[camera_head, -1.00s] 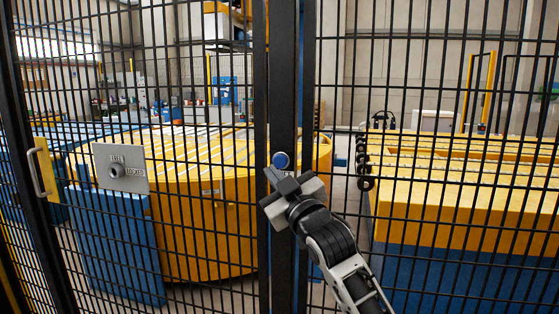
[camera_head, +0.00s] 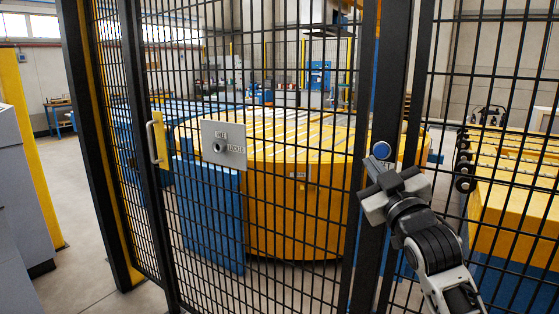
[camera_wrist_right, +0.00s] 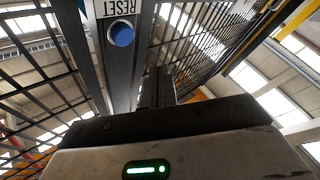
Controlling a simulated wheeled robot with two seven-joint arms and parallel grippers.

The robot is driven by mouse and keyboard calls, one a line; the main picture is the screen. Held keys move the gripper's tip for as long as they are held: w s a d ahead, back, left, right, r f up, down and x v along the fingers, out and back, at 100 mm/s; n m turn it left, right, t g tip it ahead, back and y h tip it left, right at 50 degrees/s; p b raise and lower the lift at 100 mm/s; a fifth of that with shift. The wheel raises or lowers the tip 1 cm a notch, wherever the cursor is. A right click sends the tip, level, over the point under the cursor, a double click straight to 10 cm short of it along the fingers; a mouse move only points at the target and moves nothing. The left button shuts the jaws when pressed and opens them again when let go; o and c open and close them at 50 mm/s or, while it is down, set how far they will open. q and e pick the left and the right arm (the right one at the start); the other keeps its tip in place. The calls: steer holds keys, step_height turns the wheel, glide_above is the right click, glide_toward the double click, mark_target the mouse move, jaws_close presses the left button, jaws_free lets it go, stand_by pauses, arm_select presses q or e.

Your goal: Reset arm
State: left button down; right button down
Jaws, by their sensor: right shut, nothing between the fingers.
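The blue round reset button (camera_head: 381,150) sits on a dark fence post (camera_head: 387,100). In the right wrist view the button (camera_wrist_right: 121,33) shows below a white label (camera_wrist_right: 116,8) reading RESET. My right gripper (camera_head: 374,170) is shut and empty, just below the button in the head view. In the wrist view its fingers (camera_wrist_right: 157,88) are together, to the right of and below the button. I cannot tell whether they touch the post. My left gripper is not in view.
Black mesh fence panels stand in front of me. Behind are a round yellow table (camera_head: 290,215) and a yellow machine (camera_head: 510,215). Open floor (camera_head: 80,260) lies at the left.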

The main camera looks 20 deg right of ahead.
steer(key=s+a+f+g+y, duration=0.1)
steer(key=s+a+f+g, duration=0.15)
steer(key=f, duration=0.55)
steer(key=s+a+f+g+y, duration=0.15)
steer(key=a+f, duration=0.25)
steer(key=f, duration=0.4)
steer(key=s+a+f+g+y, duration=0.1)
steer(key=s+a+f, duration=0.15)
steer(key=f, duration=0.55)
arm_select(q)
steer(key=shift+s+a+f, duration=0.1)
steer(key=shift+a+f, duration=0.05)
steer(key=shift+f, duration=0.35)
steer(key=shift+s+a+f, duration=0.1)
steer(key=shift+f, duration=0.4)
arm_select(e)
steer(key=s+a+f+m+g+y, duration=0.1)
steer(key=s+a+f+g, duration=0.1)
steer(key=s+a+f, duration=0.3)
steer(key=s+a+f+g+y, duration=0.1)
steer(key=s+a+f+g, duration=0.2)
steer(key=s+f, duration=0.8)
steer(key=shift+s+a+f+m+g, duration=0.35)
steer(key=shift+s+a, duration=0.45)
steer(key=shift+a, duration=0.45)
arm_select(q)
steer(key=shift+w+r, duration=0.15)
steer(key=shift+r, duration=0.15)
arm_select(e)
steer(key=shift+r, duration=0.1)
